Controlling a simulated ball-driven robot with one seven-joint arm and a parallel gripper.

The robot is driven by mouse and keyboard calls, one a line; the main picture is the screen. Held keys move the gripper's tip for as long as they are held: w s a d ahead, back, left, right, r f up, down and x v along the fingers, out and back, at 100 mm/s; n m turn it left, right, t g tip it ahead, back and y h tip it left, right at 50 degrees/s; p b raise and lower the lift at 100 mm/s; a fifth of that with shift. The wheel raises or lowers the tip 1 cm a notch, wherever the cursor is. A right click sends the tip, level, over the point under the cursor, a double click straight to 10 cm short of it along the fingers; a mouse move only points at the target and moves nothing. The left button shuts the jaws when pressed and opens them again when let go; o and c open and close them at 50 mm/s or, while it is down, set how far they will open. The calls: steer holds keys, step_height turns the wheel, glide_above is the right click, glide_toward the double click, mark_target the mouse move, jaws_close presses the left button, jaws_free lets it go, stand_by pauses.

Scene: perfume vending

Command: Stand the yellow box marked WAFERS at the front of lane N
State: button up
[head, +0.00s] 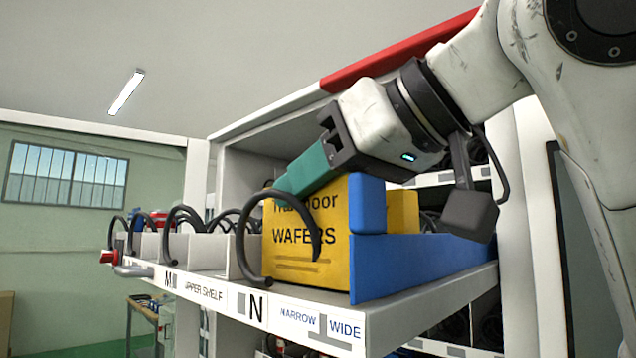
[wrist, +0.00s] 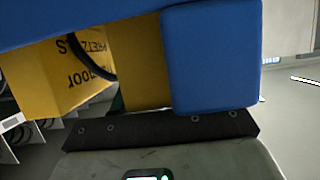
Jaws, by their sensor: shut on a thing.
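The yellow box marked WAFERS (head: 300,240) stands upright in the front part of lane N, behind the dark coil end (head: 242,235) and above the N label (head: 256,308). My gripper (head: 300,178) reaches down-left over the box, and its teal finger covers the upper edge of the lettered face. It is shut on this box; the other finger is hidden. In the wrist view, yellow box faces (wrist: 140,65) and upside-down lettering that seems to read PRETZELS (wrist: 88,60) show beyond blue parts. I cannot tell which box bears that lettering.
Another yellow box (head: 403,210) is behind. Lanes with coils (head: 185,220) lie to the left.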

steer(key=shift+f, duration=0.15)
steer(key=o, duration=1.1)
steer(key=b+v, duration=0.1)
steer(key=v, duration=0.5)
steer(key=b+v, duration=0.1)
steer(key=v, duration=0.5)
steer(key=shift+r+b, duration=0.25)
steer(key=shift+b, duration=0.05)
